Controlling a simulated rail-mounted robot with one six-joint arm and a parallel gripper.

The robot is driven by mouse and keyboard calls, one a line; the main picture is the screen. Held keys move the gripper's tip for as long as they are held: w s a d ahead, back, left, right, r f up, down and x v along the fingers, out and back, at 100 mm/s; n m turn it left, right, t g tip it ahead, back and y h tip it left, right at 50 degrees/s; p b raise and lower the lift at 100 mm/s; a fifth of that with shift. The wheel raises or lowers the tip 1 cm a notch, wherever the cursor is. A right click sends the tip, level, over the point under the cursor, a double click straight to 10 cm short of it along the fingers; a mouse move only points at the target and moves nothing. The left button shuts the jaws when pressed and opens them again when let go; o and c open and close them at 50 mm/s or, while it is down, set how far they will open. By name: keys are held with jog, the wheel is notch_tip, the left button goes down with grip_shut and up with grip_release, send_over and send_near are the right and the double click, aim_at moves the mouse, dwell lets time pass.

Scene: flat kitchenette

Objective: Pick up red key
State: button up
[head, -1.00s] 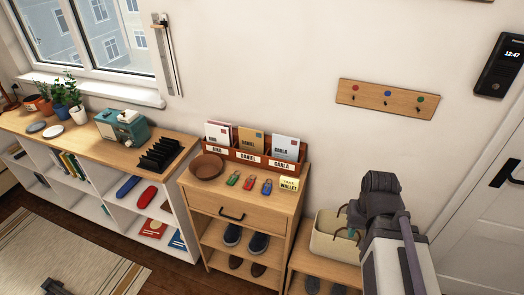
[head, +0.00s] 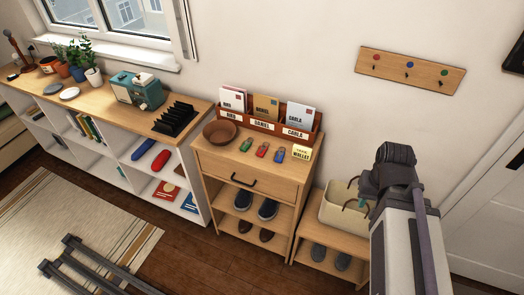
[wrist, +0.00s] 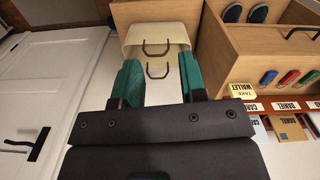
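The red key (head: 262,150) lies on top of the wooden cabinet (head: 224,172), between the green key (head: 246,144) and the blue key (head: 279,153). In the wrist view the red key (wrist: 289,77) shows at the right, beside the blue key (wrist: 268,78) and the green key (wrist: 311,75). My gripper (wrist: 158,72) has two teal fingers, spread apart with nothing between them. It is off to the side of the keys, on the bag side. In the head view my arm mostly hides it.
A brown bowl (head: 220,132), a letter rack (head: 262,125) and a yellow wallet note (head: 301,153) surround the keys. A cream bag (head: 340,212) stands on a low bench to the right. A hook board (head: 410,72) is on the wall. A white door (wrist: 50,70) also shows.

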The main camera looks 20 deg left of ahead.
jog(key=shift+o, duration=0.3)
jog(key=o, duration=0.5)
jog(key=shift+o, duration=0.2)
